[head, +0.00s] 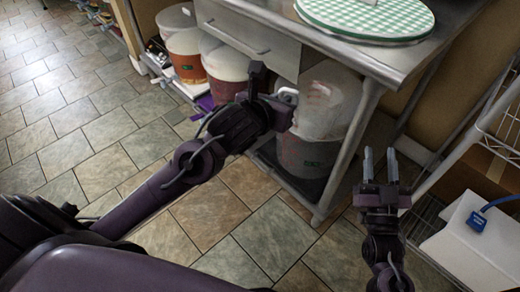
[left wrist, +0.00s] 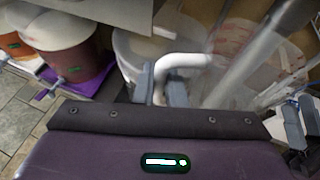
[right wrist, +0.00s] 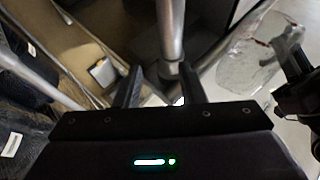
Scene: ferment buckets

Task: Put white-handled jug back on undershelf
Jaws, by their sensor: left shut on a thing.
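The white-handled jug (head: 327,100) is a clear, see-through container in front of the steel table's lower space in the head view. My left gripper (head: 277,92) is shut on its white handle, which shows between the fingers in the left wrist view (left wrist: 180,62). The jug's clear body is partly hidden behind the handle and a table leg there. The undershelf (head: 285,180) is under the steel table, with a large dark-bodied bucket (head: 303,160) on it behind and below the jug. My right gripper (head: 380,163) is open and empty, right of the table leg.
The steel table (head: 340,62) carries a round green-checked lid (head: 368,15). Its front leg (head: 345,150) stands between my grippers. Several buckets, one reddish (head: 227,75), stand at the left. A wire rack (head: 495,120) and a white box (head: 480,240) are at the right. Tiled floor is clear at left.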

